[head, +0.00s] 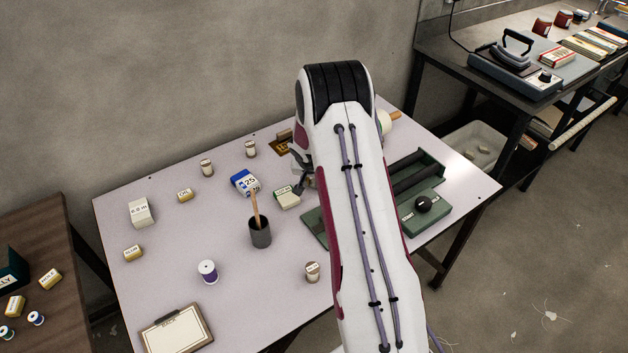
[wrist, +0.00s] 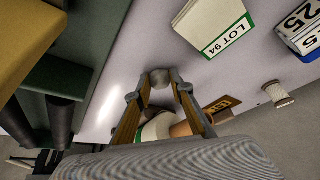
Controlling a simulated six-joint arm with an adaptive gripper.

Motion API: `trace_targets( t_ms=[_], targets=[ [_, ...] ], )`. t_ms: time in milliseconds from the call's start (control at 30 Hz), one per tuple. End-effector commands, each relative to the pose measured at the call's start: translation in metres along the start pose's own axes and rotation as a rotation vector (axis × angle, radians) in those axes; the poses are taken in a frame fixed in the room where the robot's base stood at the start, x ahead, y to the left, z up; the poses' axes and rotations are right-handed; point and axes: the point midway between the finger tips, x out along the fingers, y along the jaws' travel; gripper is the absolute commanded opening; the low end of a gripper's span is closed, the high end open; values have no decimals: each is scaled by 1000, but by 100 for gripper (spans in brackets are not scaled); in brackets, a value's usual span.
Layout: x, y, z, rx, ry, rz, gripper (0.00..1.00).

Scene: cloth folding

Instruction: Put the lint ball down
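The lint ball (wrist: 160,78) is a small grey, fuzzy ball between the two fingertips of my gripper (wrist: 161,82) in the wrist view. The fingertips press on it from both sides. The pale table top (wrist: 115,75) shows behind it; the height of the ball above the table is hard to tell. In the head view my arm covers most of the gripper, and the lint ball is hidden.
A white block marked LOT 94 (wrist: 215,28), a blue-and-white box marked 25 (head: 244,182) and a thread spool (wrist: 277,94) stand near the gripper. A dark cup with a stick (head: 260,233) and a green device (head: 422,212) flank my arm.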

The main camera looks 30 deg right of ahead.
Motion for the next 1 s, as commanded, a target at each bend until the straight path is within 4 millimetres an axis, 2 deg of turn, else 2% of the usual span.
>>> trace_targets(
  t_ms=[567,767,1000],
  targets=[
    [-4,0,-2,-1,1,0,35],
    [-17,0,-2,-1,2,-1,35],
    [-40,-1,-2,-1,2,-1,35]
  ],
)
